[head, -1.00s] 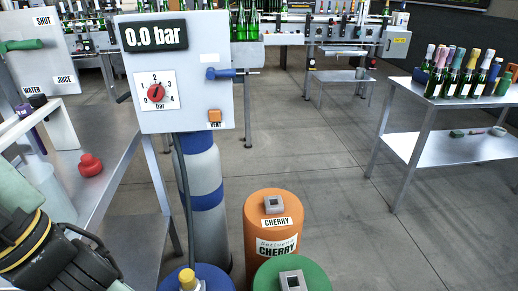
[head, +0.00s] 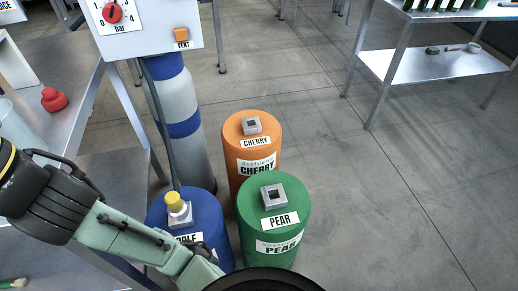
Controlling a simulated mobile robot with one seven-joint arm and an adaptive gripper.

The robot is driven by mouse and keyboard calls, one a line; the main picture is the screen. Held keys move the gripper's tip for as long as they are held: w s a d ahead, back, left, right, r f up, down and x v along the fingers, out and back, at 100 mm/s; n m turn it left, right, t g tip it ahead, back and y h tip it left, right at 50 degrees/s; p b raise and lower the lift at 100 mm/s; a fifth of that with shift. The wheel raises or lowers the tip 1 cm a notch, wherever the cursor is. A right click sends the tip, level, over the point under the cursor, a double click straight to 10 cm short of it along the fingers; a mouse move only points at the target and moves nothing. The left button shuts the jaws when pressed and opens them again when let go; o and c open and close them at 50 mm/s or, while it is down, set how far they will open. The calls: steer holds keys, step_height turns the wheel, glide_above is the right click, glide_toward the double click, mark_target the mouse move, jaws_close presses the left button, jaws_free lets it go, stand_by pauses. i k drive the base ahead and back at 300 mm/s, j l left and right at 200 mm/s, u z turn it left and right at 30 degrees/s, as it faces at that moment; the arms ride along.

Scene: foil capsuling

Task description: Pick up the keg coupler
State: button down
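The likely keg coupler is a small piece with a yellow top (head: 175,201) seated on the grey square fitting on top of the blue keg (head: 208,205), at the lower middle left of the head view. A dark hose comes down from the gauge panel towards it. My arm crosses the lower left, in front of the blue keg, and hides part of its label and lower side. My gripper is not visible in the head view, so I cannot tell its state or its distance from the coupler.
A green PEAR keg (head: 290,238) and an orange CHERRY keg (head: 238,165) stand right of the blue keg, with bare grey fittings on top. A blue and grey gas cylinder (head: 188,105) stands behind. A steel table (head: 84,95) is at left. Floor at right is clear.

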mark_target(177, 209)
steer(key=u, duration=0.8)
steer(key=k+l+u, duration=0.6)
steer(key=k, duration=0.2)
steer(key=k+l+u, duration=0.25)
steer(key=k, duration=0.15)
steer(key=i, duration=1)
